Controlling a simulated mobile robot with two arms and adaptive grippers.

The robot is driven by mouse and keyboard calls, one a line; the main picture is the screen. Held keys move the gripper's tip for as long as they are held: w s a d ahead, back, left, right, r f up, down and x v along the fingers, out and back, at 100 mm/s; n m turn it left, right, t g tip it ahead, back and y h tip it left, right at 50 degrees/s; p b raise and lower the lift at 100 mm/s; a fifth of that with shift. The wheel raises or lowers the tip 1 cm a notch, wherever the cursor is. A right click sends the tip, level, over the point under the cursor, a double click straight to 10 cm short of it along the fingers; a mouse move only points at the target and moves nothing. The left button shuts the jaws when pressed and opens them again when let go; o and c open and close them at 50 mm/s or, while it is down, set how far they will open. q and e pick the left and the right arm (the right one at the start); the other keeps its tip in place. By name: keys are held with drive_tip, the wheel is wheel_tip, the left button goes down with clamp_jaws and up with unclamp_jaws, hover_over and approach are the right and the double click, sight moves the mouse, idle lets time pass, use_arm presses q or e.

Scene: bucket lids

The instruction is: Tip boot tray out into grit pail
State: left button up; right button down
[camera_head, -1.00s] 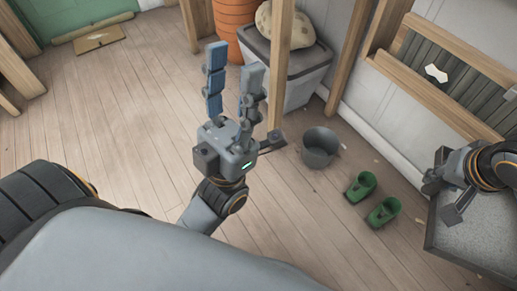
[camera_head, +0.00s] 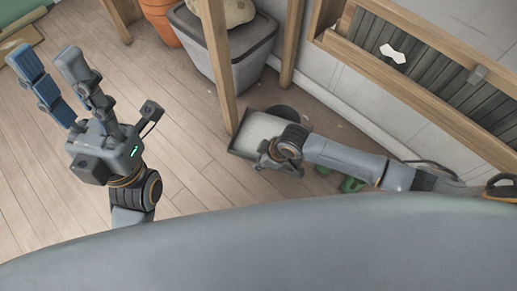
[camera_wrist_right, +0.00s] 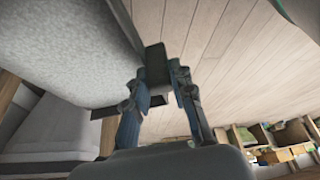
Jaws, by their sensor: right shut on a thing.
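The boot tray (camera_head: 265,133) is a shallow grey tray with a dark rim and a pale speckled inside. In the head view it covers most of the dark grit pail (camera_head: 286,112), whose back rim shows behind it. I cannot tell how far the tray is tilted. My right gripper (camera_head: 268,152) is shut on the tray's near edge. In the right wrist view the speckled face of the tray (camera_wrist_right: 60,45) fills the upper left, beside the gripper fingers (camera_wrist_right: 163,88). My left gripper (camera_head: 46,58) is open and empty, raised at the left.
Green boots (camera_head: 351,184) on the floor are mostly hidden under my right arm. A wooden post (camera_head: 219,60) stands just left of the tray. Behind are a grey bin (camera_head: 222,50) and orange pots (camera_head: 162,18). A wooden rack (camera_head: 420,70) lines the right wall.

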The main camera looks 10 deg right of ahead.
drive_tip(key=shift+f, duration=0.1)
drive_tip(key=shift+s, duration=0.1)
drive_tip(key=shift+d+f, duration=0.15)
drive_tip(key=shift+f, duration=0.1)
drive_tip(key=shift+w+d+f+g+y, duration=0.1)
drive_tip(key=shift+w+f+g+y, duration=0.15)
drive_tip(key=shift+w+g+y, duration=0.1)
drive_tip(key=shift+w+d+f+g+y+b, duration=0.1)
drive_tip(key=shift+w+f+g+y+b, duration=0.2)
drive_tip(key=shift+f+b, duration=0.5)
drive_tip(key=shift+r, duration=0.15)
drive_tip(key=shift+s, duration=0.1)
